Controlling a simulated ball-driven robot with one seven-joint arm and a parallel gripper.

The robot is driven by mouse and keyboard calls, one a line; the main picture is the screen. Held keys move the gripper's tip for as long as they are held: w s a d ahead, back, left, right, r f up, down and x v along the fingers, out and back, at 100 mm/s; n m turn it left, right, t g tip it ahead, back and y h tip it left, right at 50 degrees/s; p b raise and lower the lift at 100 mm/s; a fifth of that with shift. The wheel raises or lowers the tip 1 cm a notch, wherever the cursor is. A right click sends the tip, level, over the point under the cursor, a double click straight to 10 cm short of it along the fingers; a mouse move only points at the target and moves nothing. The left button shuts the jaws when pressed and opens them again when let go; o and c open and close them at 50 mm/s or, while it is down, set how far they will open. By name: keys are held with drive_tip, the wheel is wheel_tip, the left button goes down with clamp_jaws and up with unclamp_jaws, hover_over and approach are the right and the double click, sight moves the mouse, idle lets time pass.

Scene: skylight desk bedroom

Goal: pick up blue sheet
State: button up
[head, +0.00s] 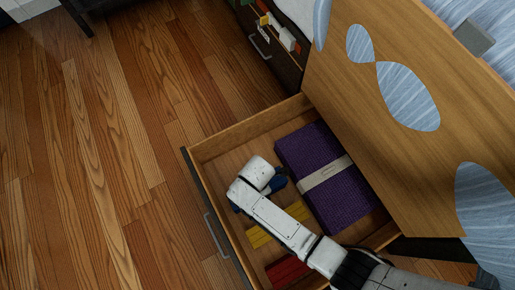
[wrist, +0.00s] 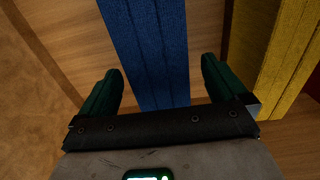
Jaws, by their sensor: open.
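The blue sheet (wrist: 147,40) is folded into a long narrow bundle. In the wrist view it runs from the top edge down between the two fingers of my gripper (wrist: 161,68). The fingers are open, one on each side, with a gap between each finger and the cloth. How far the fingertips are above or beside the sheet is hard to tell. In the head view the white arm covers most of the sheet; a blue piece (head: 279,184) shows right of the wrist. My gripper's fingers are hidden there.
The open wooden drawer (head: 249,128) also holds a yellow folded bundle (head: 258,238), seen beside the blue one in the wrist view (wrist: 283,50), a red one (head: 287,269) and a large purple bundle (head: 300,150) with a pale band. A wooden panel (head: 350,120) borders the right. Floor at left is clear.

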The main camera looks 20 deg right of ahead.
wheel_tip(320, 180, down, 4)
drive_tip(key=b, duration=0.2)
drive_tip(key=shift+w+b, duration=0.1)
drive_tip(key=shift+b, duration=0.25)
drive_tip(key=shift+c, duration=0.2)
drive_tip(key=c, duration=1.3)
